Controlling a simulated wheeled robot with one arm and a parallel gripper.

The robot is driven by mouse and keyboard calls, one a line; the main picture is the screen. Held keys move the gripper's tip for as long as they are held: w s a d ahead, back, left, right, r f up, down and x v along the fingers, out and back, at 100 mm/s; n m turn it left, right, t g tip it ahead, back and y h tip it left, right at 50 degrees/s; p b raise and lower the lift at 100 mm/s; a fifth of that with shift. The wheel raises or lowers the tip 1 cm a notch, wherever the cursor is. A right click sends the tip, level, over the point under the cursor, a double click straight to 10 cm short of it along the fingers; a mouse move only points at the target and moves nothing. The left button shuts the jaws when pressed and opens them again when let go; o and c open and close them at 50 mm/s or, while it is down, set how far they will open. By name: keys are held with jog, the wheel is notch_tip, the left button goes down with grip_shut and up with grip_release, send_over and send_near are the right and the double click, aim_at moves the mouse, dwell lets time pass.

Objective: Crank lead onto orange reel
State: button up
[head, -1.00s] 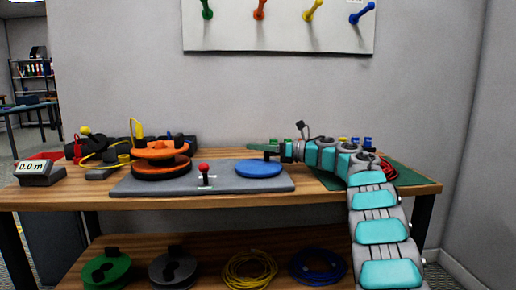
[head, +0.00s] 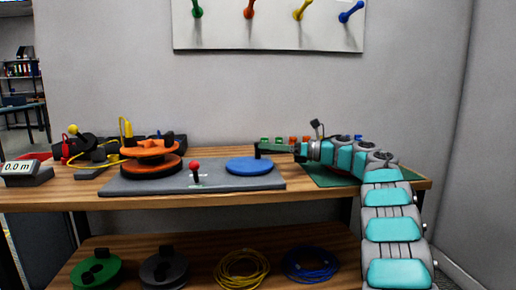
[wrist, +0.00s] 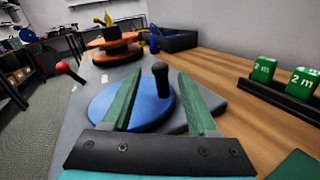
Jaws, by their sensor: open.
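The orange reel (head: 150,148) sits on the left end of a grey base plate (head: 215,187) on the table; it also shows in the wrist view (wrist: 117,48). A yellow lead (head: 123,132) is at the reel, but how it runs is unclear. A blue disc (head: 249,166) with an upright black handle is on the plate's right end. In the wrist view the handle (wrist: 161,80) stands beyond and between the fingers. My gripper (wrist: 158,95) is open and empty, its green fingers over the blue disc (wrist: 130,107). A red-knobbed lever (head: 195,167) stands mid-plate.
A display reading 0.0 m (head: 22,172) stands at the far left. Green blocks marked with lengths (wrist: 299,80) are in a rack at the right. Green and dark reels and yellow and blue coils (head: 312,263) lie on the lower shelf. Coloured pegs (head: 300,10) are on the wall.

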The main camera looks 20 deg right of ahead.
jog(key=shift+s+d, duration=0.25)
jog(key=shift+c, duration=0.2)
jog(key=shift+c, duration=0.7)
jog(key=s+d+r+p, duration=0.1)
jog(key=s+d+r+n+p, duration=0.1)
jog(key=r, duration=0.1)
jog(key=s+d+r+n+g+p, duration=0.1)
jog(key=shift+s+d+r, duration=0.25)
jog(key=shift+s+d, duration=0.05)
jog(key=shift+s, duration=0.05)
jog(key=c, duration=0.6)
jog(key=shift+n+g+h, duration=0.3)
jog(key=shift+n+h, duration=0.1)
jog(key=shift+h, duration=0.5)
jog(key=p+v, duration=0.1)
jog(key=v, duration=0.3)
jog(key=f+p+v, duration=0.1)
jog(key=v, duration=0.2)
jog(key=shift+d+f+p, duration=0.1)
jog(key=shift+d+p, duration=0.05)
jog(key=shift+p, duration=0.2)
grip_shut()
jog(key=x, duration=0.9)
jog(key=f+b+x, duration=0.1)
jog(key=x, duration=0.3)
jog(key=shift+w, duration=0.2)
